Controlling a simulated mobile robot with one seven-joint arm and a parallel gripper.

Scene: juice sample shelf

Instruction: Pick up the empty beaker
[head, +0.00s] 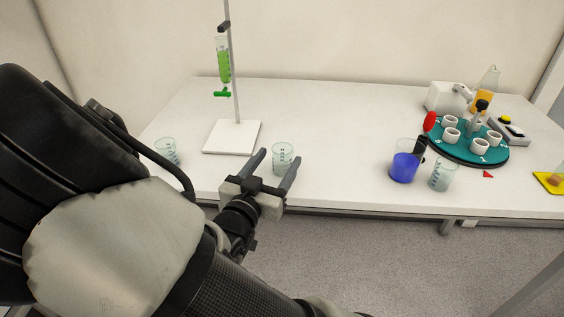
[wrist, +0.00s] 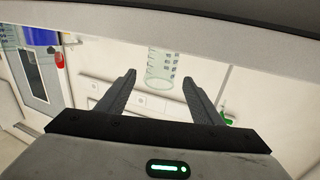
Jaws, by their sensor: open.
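A clear beaker (head: 283,159) with printed markings stands on the white table near its front edge, and looks empty. My gripper (head: 279,156) is open and points at this beaker from the front, with nothing held. In the wrist view the beaker (wrist: 161,66) shows ahead, in line with the gap between the open fingers (wrist: 159,77). I cannot tell how far the fingertips are from its wall. Two similar clear beakers stand at the far left (head: 166,150) and at the right (head: 442,176).
A burette stand with a white base (head: 231,138) and green liquid stands behind the beaker. A blue-filled beaker (head: 404,167) stands to the right, before a teal carousel (head: 468,151) with several white cups. The table between the middle beaker and the blue one is clear.

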